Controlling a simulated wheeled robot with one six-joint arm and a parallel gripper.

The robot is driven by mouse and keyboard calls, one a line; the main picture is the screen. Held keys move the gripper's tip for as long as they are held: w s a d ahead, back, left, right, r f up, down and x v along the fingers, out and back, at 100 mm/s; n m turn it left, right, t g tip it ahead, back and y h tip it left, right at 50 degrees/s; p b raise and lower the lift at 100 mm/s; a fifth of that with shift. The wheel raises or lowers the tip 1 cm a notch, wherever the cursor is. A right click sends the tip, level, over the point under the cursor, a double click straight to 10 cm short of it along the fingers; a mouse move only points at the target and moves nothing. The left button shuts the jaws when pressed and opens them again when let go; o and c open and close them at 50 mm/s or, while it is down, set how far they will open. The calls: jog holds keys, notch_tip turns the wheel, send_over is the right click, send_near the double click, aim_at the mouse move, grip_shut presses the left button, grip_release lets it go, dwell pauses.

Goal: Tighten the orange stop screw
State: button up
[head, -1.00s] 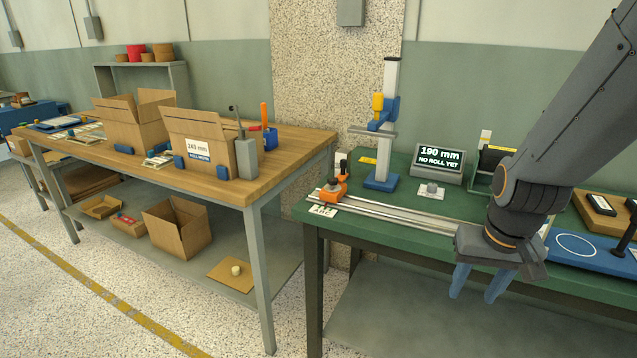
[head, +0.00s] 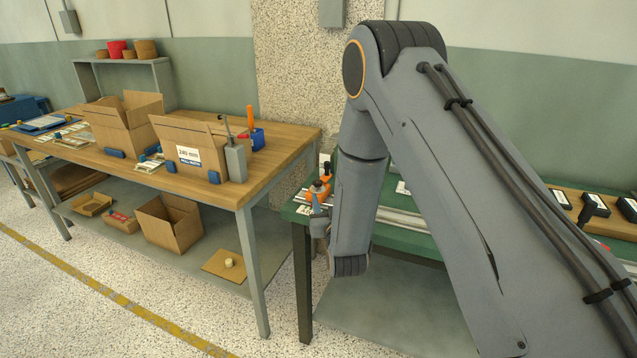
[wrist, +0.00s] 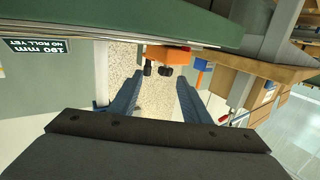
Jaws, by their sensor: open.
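The orange stop (head: 318,191) sits on the rail at the left end of the green bench, with a dark knob on its top. In the wrist view, which is upside down, the orange stop (wrist: 170,54) shows ahead of my gripper, with two dark knobs (wrist: 157,71) on it. My gripper (wrist: 160,84) is open and empty. Its two blue fingers point toward the stop, which shows in the gap between the fingertips. I cannot tell the exact distance or whether they touch. In the head view my arm hides most of the gripper.
The green bench (head: 297,208) holds metal rails (head: 398,217) behind my arm. A display (wrist: 35,45) reading 190 mm shows in the wrist view. A wooden table (head: 270,158) with open cardboard boxes stands to the left, across a narrow gap. The floor in front is clear.

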aim_at(318, 186)
jog(key=shift+s+a+r+t, duration=0.1)
jog(key=shift+a+t, duration=0.2)
jog(key=shift+a, duration=0.3)
jog(key=w, duration=0.2)
jog(key=w+a+p, duration=0.1)
jog(key=w, duration=0.4)
jog(key=shift+w+a+p, duration=0.2)
jog(key=shift+a+p, duration=0.05)
jog(key=shift+p, duration=0.1)
jog(key=c, duration=1)
